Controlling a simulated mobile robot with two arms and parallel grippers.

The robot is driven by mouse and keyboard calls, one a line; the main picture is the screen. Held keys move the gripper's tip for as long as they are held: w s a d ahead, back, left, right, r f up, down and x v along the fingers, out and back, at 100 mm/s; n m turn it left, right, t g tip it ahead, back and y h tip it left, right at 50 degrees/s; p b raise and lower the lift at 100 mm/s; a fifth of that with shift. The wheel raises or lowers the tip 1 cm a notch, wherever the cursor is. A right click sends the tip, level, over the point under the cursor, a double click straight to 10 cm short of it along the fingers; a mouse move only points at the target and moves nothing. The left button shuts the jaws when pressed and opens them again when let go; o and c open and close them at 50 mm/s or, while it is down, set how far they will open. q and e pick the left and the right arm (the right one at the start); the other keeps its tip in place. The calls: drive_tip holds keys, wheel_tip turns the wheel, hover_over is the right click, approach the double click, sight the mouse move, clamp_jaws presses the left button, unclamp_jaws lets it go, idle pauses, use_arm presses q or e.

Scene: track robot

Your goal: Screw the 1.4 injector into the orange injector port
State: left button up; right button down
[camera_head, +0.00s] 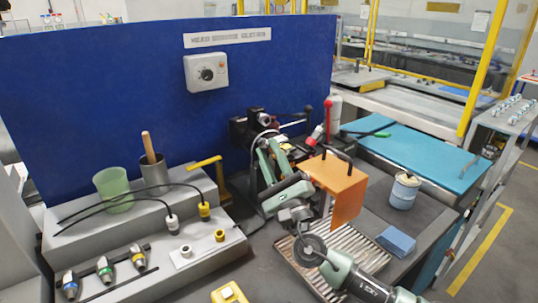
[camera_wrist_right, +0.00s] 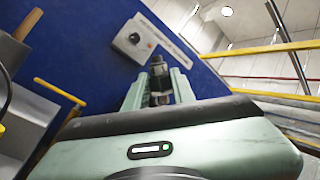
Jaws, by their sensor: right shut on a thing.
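My right gripper (camera_head: 268,148) reaches in from the lower right toward a dark machine fixture (camera_head: 245,130) in front of the blue panel. In the right wrist view, its two green fingers (camera_wrist_right: 158,88) are shut on a small dark and grey cylindrical piece (camera_wrist_right: 158,70), apparently an injector. Its size marking cannot be read. Whether it touches the fixture cannot be told. An orange block (camera_head: 335,188) stands beside my right arm; an injector port on it is not visible. Three other injectors with blue (camera_head: 69,284), green (camera_head: 104,270) and yellow (camera_head: 137,257) bands lie at the lower left. My left gripper is not in view.
A grey step (camera_head: 150,200) holds a green cup (camera_head: 113,190), a metal cup (camera_head: 153,170) and black cables. A slatted tray (camera_head: 330,285) lies under my arm. A control box (camera_head: 206,73) hangs on the panel.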

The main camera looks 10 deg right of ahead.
drive_tip(key=shift+w+d+f+b, duration=0.25)
drive_tip(key=shift+d+f+b, duration=0.4)
drive_tip(key=shift+b, duration=0.15)
drive_tip(key=c, duration=1.1)
unclamp_jaws()
drive_tip(key=shift+a+r, duration=0.1)
drive_tip(key=b+v, duration=0.2)
drive_tip(key=v, duration=0.6)
